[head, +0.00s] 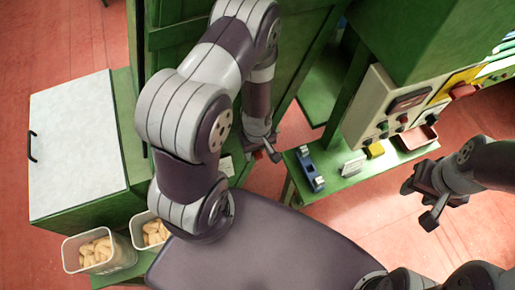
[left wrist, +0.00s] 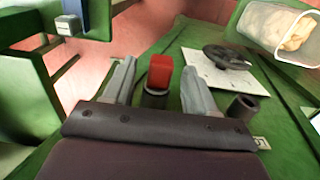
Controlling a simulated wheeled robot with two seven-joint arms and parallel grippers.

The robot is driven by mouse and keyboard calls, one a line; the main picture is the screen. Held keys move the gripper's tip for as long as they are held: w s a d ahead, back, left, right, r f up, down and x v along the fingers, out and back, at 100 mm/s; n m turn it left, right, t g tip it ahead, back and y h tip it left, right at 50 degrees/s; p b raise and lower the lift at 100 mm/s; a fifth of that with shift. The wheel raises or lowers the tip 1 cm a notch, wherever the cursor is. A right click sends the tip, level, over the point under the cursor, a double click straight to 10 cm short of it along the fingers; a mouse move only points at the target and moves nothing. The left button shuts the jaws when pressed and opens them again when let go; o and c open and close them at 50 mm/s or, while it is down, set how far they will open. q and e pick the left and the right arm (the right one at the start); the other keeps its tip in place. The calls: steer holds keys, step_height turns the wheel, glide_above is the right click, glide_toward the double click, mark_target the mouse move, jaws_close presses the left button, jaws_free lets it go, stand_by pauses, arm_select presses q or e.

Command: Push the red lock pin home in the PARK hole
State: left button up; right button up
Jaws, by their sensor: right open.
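The red lock pin (left wrist: 160,70) stands upright in a dark round collar (left wrist: 155,98) on the green surface, with its red head above the rim. My left gripper (left wrist: 158,82) is open, one finger on each side of the pin with gaps between. A second dark collar (left wrist: 243,107) to the right looks empty; a small label (left wrist: 262,143) lies near it, too small to read. I cannot tell which hole is PARK. In the head view my left gripper (head: 262,152) is low by the green machine, with a bit of red under it. My right gripper (head: 425,195) is open and empty.
A black handwheel (left wrist: 227,57) sits on a white plate behind the pin. Bins of corks (head: 88,255) stand at lower left.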

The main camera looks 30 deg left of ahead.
arm_select(q)
step_height(320, 180, up, 5)
steer(key=shift+w+f+p, duration=0.1)
steer(key=shift+f+p, duration=0.1)
steer(key=shift+p, duration=0.55)
step_height(320, 180, up, 8)
steer(key=b, duration=0.1)
steer(key=f+m+b, duration=0.1)
steer(key=m+b, duration=0.2)
steer(key=b, duration=0.1)
steer(key=s+d+f+m+t+b, duration=0.1)
steer(key=m+b, duration=0.2)
steer(key=b, duration=0.1)
steer(key=s+d+m+b, duration=0.1)
steer(key=m+b, duration=0.3)
steer(key=shift+f, duration=0.4)
